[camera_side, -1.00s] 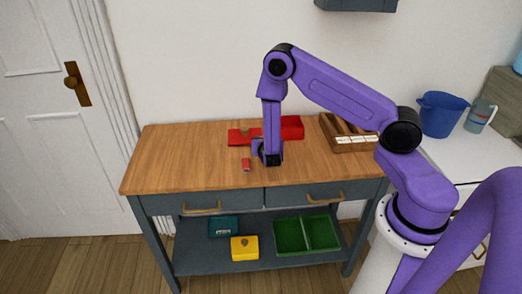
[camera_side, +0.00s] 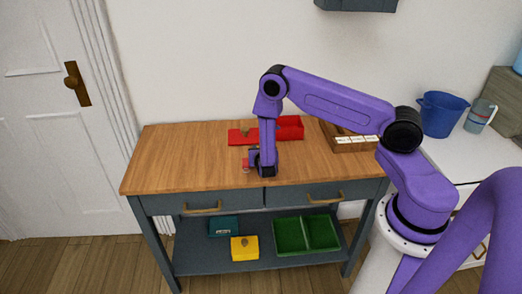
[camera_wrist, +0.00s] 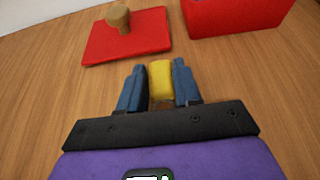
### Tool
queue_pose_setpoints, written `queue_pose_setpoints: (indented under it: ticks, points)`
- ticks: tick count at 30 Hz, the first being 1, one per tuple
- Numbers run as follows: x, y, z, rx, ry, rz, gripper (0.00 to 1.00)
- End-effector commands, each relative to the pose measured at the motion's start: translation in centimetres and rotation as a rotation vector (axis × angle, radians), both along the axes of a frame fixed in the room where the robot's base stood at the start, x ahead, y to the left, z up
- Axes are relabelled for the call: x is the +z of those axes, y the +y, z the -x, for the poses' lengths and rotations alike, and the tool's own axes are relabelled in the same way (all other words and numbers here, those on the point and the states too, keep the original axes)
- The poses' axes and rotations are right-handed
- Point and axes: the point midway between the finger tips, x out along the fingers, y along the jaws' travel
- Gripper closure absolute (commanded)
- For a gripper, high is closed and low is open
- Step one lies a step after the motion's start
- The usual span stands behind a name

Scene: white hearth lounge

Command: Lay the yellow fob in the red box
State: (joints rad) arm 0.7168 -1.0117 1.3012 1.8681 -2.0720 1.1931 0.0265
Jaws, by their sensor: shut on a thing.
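My gripper (camera_wrist: 160,82) has its two blue fingers on either side of the yellow fob (camera_wrist: 160,79) and is shut on it. In the side view my gripper (camera_side: 255,160) is low over the wooden worktop, towards its front edge; the fob cannot be made out there. The red box (camera_side: 290,128) stands at the back, behind and right of my gripper. It also shows at the top right of the wrist view (camera_wrist: 245,17), cut off by the frame. The inside of the box is mostly out of sight.
A flat red lid with a knob (camera_wrist: 100,42) lies left of the box. A wooden tray (camera_side: 345,142) stands right of the box. The worktop's left part is clear.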

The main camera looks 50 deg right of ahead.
Motion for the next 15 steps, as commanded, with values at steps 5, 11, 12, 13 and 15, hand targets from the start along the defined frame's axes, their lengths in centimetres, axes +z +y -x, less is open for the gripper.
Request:
queue_pose_setpoints:
  ticks: [5,11,12,13,15]
  points:
    - [-0.08,0.01,-0.01,0.000,0.000,0.000,0.41]
    - [-0.06,0.01,0.00,0.000,0.000,0.000,0.41]
    - [-0.02,0.01,-0.01,0.000,0.000,0.000,0.41]
    - [0.05,0.01,-0.01,0.000,0.000,0.000,0.41]
    - [0.28,0.18,0.11,0.001,0.000,0.000,0.41]
